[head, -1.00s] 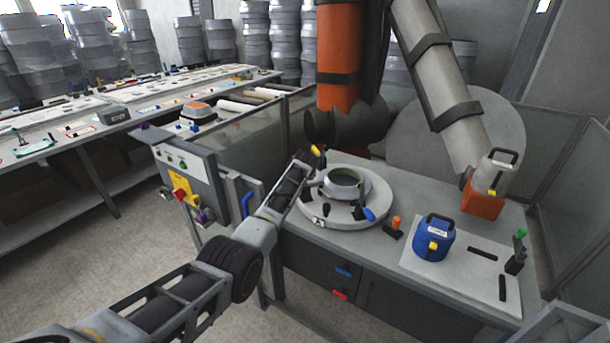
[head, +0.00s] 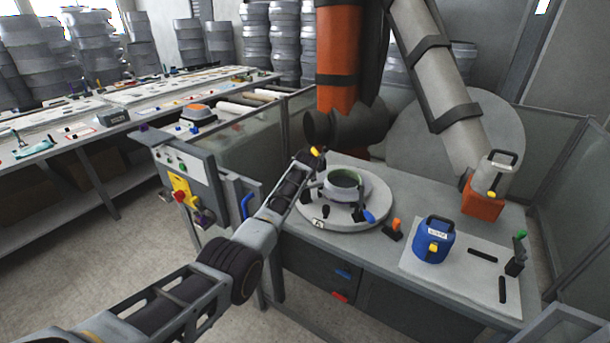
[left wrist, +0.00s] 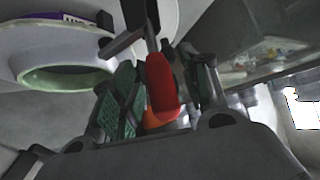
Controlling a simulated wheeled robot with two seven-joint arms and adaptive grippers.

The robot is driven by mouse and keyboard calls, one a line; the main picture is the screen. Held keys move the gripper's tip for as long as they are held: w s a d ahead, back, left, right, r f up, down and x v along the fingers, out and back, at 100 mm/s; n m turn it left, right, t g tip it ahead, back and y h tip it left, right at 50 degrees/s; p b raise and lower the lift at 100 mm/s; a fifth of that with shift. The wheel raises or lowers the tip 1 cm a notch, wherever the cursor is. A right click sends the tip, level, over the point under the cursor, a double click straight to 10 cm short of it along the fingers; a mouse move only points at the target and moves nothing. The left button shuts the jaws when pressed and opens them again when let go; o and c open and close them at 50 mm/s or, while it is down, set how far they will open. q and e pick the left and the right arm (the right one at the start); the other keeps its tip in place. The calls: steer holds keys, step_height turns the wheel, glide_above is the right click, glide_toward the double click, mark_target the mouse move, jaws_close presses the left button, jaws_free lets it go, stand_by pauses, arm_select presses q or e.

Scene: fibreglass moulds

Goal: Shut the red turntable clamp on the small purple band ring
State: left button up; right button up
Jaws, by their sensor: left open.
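The purple band ring is a pale ring with a green inner rim (head: 346,181), seated on the round turntable (head: 372,212). In the left wrist view the ring (left wrist: 65,58) fills the upper left, with a strip of purple band along its top. The red clamp handle (left wrist: 161,85) stands in the left wrist view between the two green-padded fingers of my left gripper (left wrist: 163,98). The fingers are open on either side of it; I cannot tell whether either touches it. In the head view my left gripper (head: 302,168) is at the turntable's left edge and hides the red clamp.
A blue-handled clamp (head: 369,216) is at the turntable's front right. An orange-topped block (head: 393,229), a blue canister (head: 433,241) and a white plate (head: 455,280) are to the right. A large orange-and-grey arm (head: 430,70) hangs behind. A control box (head: 180,165) stands left.

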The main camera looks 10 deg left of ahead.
arm_select(q)
steer(key=shift+s, duration=0.1)
steer(key=v, duration=1.1)
steer(key=shift+s+r, duration=0.25)
stand_by(0.8)
steer(key=shift+d+f, duration=0.1)
